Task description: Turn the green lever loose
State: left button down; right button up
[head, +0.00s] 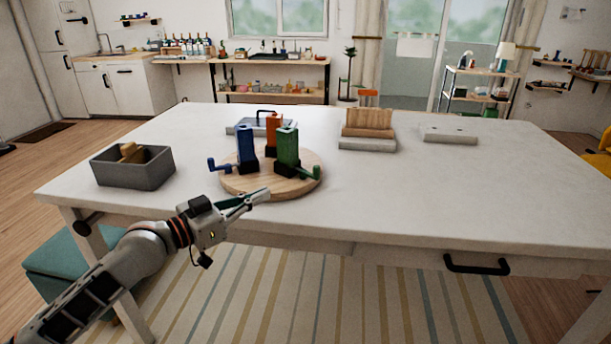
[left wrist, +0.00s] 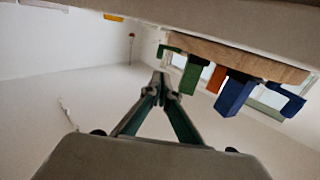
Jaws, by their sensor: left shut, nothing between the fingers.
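A green block (head: 287,146) with a green lever (head: 309,173) at its lower right stands on a round wooden board (head: 240,186). A blue block (head: 246,146) with its own blue lever (head: 220,166) stands to the left, and an orange block (head: 273,126) stands behind. My left gripper (head: 266,191) is shut and empty at the front of the board, left of the green lever and apart from it. In the left wrist view, the gripper (left wrist: 161,80) is near the green lever (left wrist: 167,49), which hangs upside down beside the green block (left wrist: 190,75).
A grey bin (head: 120,172) with wooden pieces stands at the table's left. A lidded grey case (head: 243,127), a wooden rack (head: 368,124) and a flat grey block (head: 449,134) lie farther back. The right of the white table (head: 450,190) is clear.

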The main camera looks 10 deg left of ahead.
aim_at(314, 171)
pick_arm(q)
jog(key=shift+w+d, duration=0.35)
jog(key=shift+w, duration=0.1)
jog(key=x, duration=1.1)
jog(key=shift+w+d+f, duration=0.15)
jog(key=shift+w+d, duration=0.1)
jog(key=shift+w+d+b, duration=0.3)
jog(key=shift+w+d, duration=0.1)
jog(key=shift+w, duration=0.1)
